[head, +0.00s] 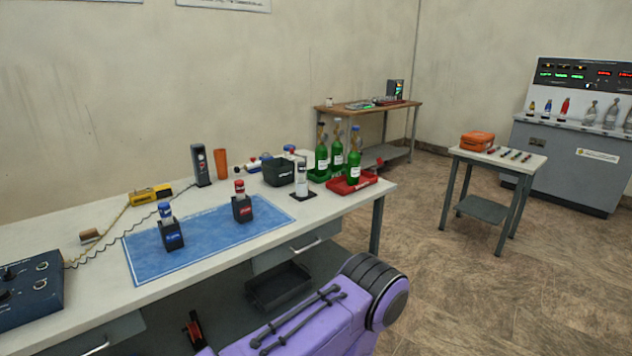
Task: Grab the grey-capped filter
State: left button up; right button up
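A pale, clear-looking cylinder with a greyish top (301,178) stands upright on a small dark square base at the right part of the long workbench (345,203). It is the only one here that looks grey-capped, but it is small in view. A blue-topped filter (166,214) and a red-topped filter (240,190) stand upright in dark holders on a blue mat (205,250). Neither of my grippers shows; only a purple link of my arm is at the bottom.
A control box (30,290) is at the left. A small table (535,161) stands apart on open floor.

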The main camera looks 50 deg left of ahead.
aim_at(302, 165)
jog(key=u, duration=0.25)
jog(key=i, duration=1.3)
jog(key=u, duration=1.1)
jog(key=i, duration=0.9)
jog(key=u, duration=1)
